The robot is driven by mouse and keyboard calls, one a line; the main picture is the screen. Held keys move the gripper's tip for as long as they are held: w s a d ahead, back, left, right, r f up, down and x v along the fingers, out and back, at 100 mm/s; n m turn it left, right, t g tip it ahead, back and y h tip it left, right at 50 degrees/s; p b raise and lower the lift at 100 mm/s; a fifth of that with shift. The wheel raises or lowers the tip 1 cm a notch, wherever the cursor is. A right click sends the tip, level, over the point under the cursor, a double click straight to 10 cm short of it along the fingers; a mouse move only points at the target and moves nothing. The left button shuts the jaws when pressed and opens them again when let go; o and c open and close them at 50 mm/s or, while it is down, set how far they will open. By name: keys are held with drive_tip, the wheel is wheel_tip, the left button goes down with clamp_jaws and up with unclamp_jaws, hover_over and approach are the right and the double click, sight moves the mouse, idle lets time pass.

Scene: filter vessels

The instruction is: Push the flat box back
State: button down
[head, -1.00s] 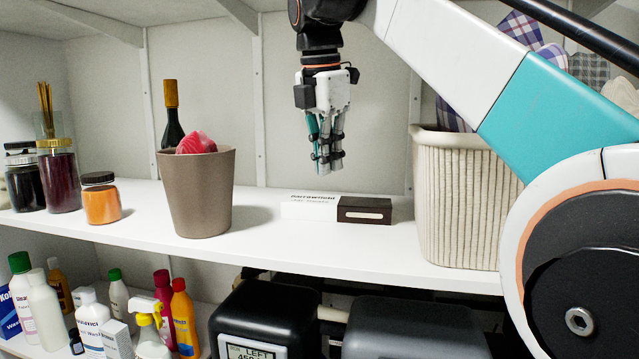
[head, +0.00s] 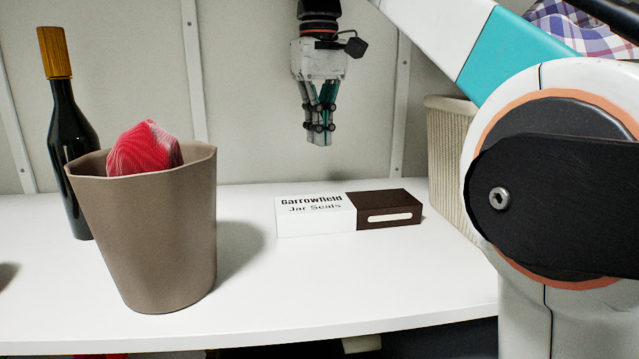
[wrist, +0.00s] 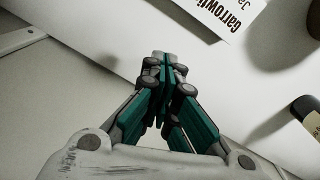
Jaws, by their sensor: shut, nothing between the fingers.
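The flat box (head: 318,216) lies on the white shelf, white on its left with the words Garrowfield Jar Seals and dark brown on its right with a pale bar. Part of its white lettered side also shows at the top of the wrist view (wrist: 232,12). My gripper (head: 318,142) hangs pointing down above and behind the box, near the back wall, and does not touch it. Its fingers are shut and empty, and they also show in the wrist view (wrist: 165,65).
A brown-grey bin (head: 150,235) with a red striped thing (head: 145,150) in it stands left of the box. A dark bottle (head: 72,150) stands behind the bin. A ribbed cream basket (head: 450,140) is at the right, partly behind my arm. The shelf (head: 350,285) before the box is clear.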

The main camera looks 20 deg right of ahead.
sight(347, 211)
wheel_tip(347, 211, down, 9)
drive_tip(key=shift+f+p, duration=0.2)
drive_tip(key=shift+p, duration=0.65)
drive_tip(key=s, duration=0.1)
drive_tip(key=s+p, duration=0.1)
drive_tip(key=s, duration=0.2)
drive_tip(key=shift+d, duration=0.35)
drive_tip(key=shift+f, duration=0.1)
drive_tip(key=shift+s, duration=0.2)
drive_tip(key=shift+s+d, duration=0.25)
drive_tip(key=shift+s, duration=1)
drive_tip(key=shift+w, duration=0.1)
